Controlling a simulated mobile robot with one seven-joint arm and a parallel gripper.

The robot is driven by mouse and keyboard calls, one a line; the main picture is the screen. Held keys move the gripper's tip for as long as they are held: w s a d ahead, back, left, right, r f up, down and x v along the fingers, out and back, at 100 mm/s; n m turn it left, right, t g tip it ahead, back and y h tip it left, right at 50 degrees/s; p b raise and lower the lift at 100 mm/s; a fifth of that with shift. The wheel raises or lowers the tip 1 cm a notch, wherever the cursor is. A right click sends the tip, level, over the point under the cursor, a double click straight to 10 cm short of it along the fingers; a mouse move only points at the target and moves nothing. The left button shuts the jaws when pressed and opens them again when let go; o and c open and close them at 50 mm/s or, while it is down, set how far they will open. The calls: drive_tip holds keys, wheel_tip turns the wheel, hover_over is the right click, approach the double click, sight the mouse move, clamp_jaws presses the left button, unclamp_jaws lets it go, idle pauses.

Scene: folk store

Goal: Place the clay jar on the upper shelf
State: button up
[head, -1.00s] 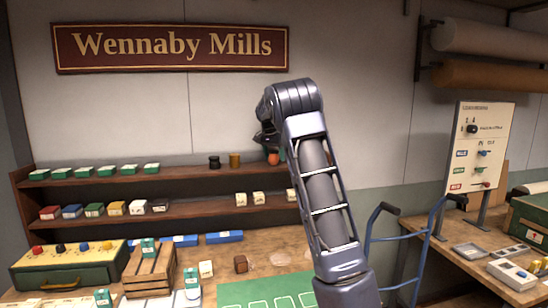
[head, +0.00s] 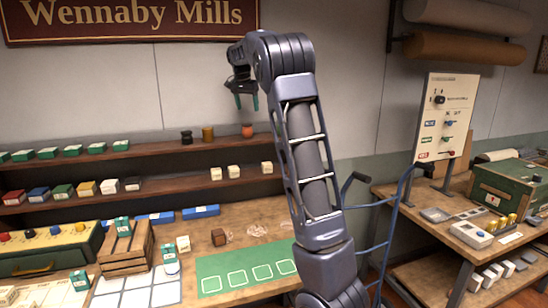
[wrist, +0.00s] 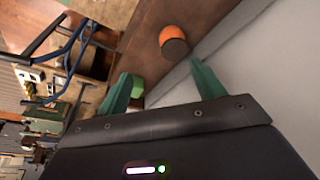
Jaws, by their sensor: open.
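My gripper (head: 246,102) is open and empty, raised above the jar in the head view. Its two green fingers (wrist: 160,78) are spread with nothing between them.
A dark jar (head: 186,136) and a brown jar (head: 208,134) stand left of the clay jar. Several green boxes (head: 72,150) line the shelf's left. Small cartons (head: 233,172) sit on the lower shelf. A blue hand truck (head: 385,205) stands right of the counter.

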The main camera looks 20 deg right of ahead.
drive_tip(key=s+d+f+n+t+y, duration=0.1)
drive_tip(key=s+d+n, duration=0.1)
drive_tip(key=s, duration=1.1)
drive_tip(key=s+d+f+n+y, duration=0.1)
drive_tip(key=s+d+f+n, duration=0.1)
drive_tip(key=s, duration=1.1)
drive_tip(key=s+f+n, duration=0.1)
drive_tip(key=s+f, duration=0.3)
drive_tip(key=s, duration=0.3)
drive_tip(key=s+a+f+n, duration=0.1)
drive_tip(key=s+f+n, duration=0.1)
drive_tip(key=s+f, duration=0.3)
drive_tip(key=s+a+f+n+t, duration=0.1)
drive_tip(key=s+f, duration=0.4)
drive_tip(key=s, duration=0.5)
drive_tip(key=shift+s+a+n, duration=0.15)
drive_tip(key=shift+s+n, duration=0.15)
drive_tip(key=shift+s, duration=0.1)
